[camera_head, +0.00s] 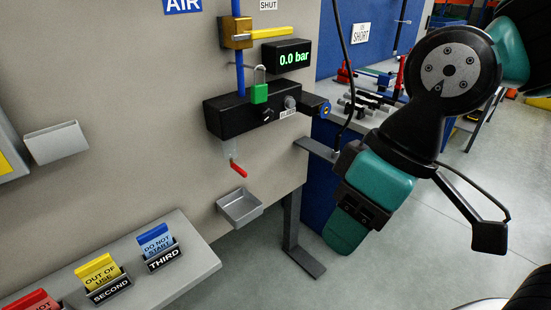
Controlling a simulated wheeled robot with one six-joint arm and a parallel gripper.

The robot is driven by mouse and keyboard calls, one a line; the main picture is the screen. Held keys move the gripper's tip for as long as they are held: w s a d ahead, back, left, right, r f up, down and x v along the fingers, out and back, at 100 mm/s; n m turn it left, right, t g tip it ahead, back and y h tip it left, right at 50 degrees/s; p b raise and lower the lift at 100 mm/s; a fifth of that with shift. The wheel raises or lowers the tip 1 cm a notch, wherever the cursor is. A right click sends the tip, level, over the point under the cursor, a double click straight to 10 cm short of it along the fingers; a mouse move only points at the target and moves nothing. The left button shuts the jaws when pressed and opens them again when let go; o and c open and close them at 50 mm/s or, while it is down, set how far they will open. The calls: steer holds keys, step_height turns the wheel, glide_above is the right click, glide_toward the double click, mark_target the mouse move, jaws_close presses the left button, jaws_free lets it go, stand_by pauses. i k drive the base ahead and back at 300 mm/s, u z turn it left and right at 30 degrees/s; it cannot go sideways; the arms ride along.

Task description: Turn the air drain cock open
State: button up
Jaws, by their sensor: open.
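The drain cock (238,169) has a small red lever and hangs below the black air block (232,112) on the panel. The lever slants down to the right. A clear stub above it is faint. My gripper (402,192) is at the right, well apart from the cock. It is open and seen side-on, with nothing visible held. Parts of its fingers are hard to tell from my arm.
A grey catch tray (240,207) is below the cock. A green padlock (259,93) hangs at the block. A yellow valve handle (290,33) lies level above the display (287,55), which reads 0.0 bar. A tag shelf (195,270) juts out at lower left.

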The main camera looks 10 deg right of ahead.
mark_target(243, 173)
steer(key=z, duration=0.05)
steer(key=i, duration=1)
steer(key=u, duration=0.5)
